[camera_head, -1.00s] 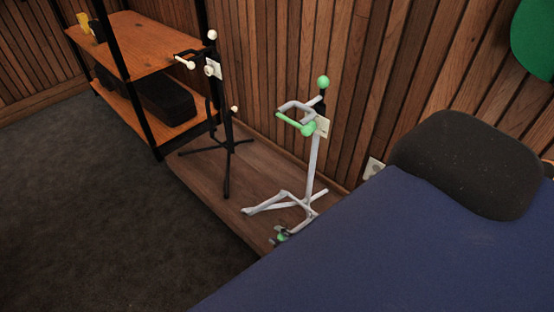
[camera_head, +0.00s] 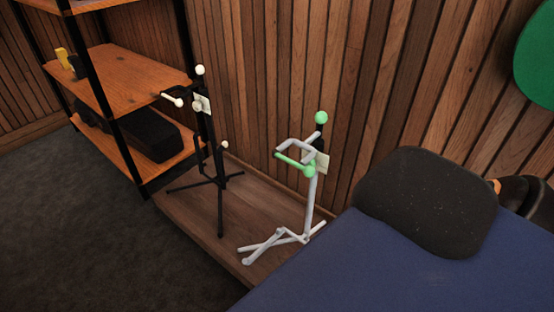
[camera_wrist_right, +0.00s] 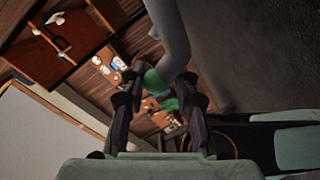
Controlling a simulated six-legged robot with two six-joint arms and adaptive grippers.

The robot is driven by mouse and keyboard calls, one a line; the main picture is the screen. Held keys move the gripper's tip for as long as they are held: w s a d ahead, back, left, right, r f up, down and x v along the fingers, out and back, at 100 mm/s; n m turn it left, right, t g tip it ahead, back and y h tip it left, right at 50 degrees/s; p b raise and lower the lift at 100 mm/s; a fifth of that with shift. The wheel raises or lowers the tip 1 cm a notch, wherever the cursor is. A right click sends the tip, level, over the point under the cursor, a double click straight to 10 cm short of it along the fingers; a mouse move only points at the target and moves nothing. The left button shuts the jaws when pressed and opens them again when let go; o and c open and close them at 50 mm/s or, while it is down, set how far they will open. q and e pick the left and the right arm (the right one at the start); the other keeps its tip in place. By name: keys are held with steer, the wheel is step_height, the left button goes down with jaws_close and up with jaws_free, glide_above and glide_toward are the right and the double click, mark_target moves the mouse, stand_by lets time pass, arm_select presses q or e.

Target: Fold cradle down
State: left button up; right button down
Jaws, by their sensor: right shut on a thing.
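In the head view a light grey stand (camera_head: 313,205) with green ball ends stands upright on a low wooden platform. Its U-shaped cradle (camera_head: 292,148) juts out to the left near the top, with a green-covered arm. A black stand (camera_head: 219,185) with white ball ends stands to its left, with its own cradle (camera_head: 180,98). In the right wrist view my right gripper (camera_wrist_right: 160,95) is shut on a green-ended grey tube (camera_wrist_right: 170,30); which stand it belongs to I cannot tell. My left gripper is in neither view.
A blue surface (camera_head: 400,270) fills the lower right and hides the front of the platform (camera_head: 190,210). A dark rounded cushion-like thing (camera_head: 425,200) is on it. A shelf unit (camera_head: 120,80) stands at left against the slatted wall (camera_head: 260,60). Open carpet (camera_head: 80,230) lies lower left.

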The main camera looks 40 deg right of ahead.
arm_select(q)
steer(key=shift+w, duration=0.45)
arm_select(e)
steer(key=shift+d+f, duration=0.15)
steer(key=shift+d, duration=0.1)
steer(key=shift+s, duration=0.15)
steer(key=c, duration=1.2)
jaws_free()
steer(key=shift+a+f, duration=0.1)
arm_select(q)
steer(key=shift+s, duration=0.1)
arm_select(e)
steer(key=shift+o, duration=1.1)
steer(key=shift+a, duration=0.1)
